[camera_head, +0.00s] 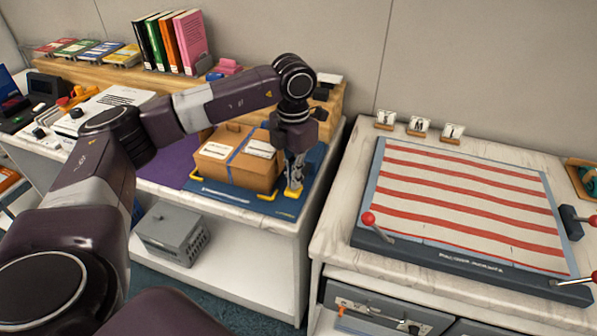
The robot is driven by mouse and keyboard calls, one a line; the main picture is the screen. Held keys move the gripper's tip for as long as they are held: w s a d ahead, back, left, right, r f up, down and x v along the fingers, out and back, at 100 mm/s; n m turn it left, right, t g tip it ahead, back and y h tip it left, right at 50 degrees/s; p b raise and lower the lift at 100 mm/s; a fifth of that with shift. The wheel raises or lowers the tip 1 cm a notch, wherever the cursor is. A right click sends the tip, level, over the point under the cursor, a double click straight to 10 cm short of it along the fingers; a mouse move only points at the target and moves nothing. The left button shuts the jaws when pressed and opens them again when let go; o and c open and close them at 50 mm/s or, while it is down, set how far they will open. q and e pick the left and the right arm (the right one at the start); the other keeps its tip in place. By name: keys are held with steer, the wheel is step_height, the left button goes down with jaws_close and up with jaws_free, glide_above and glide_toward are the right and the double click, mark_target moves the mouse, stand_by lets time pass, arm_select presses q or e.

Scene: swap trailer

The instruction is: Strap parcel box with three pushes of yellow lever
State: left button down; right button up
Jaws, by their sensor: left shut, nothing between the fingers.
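The brown cardboard parcel box (213,152) sits on a blue base (240,198) on the left bench. It has white labels, and a blue strap runs over it. My left gripper (294,184) points down just right of the box, shut with nothing in it. A small yellow part (291,194) shows right at its fingertips; it may be the yellow lever, mostly hidden by the gripper. I cannot tell whether they touch. Another yellow piece (267,197) sits at the box's front right corner. My right gripper is not in view.
A wooden shelf (130,80) with upright books (173,42) stands behind the box. A grey crate (172,234) is on the lower shelf. The right bench (345,195) holds a red-and-white striped panel (460,200) with red-knobbed levers (368,218). A gap separates the benches.

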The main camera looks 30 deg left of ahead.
arm_select(q)
step_height(320, 180, up, 8)
steer(key=p, duration=0.4)
steer(key=shift+f+p, duration=0.15)
steer(key=shift+p, duration=0.25)
steer(key=shift+s+f, duration=0.1)
steer(key=shift+f, duration=0.05)
stand_by(0.7)
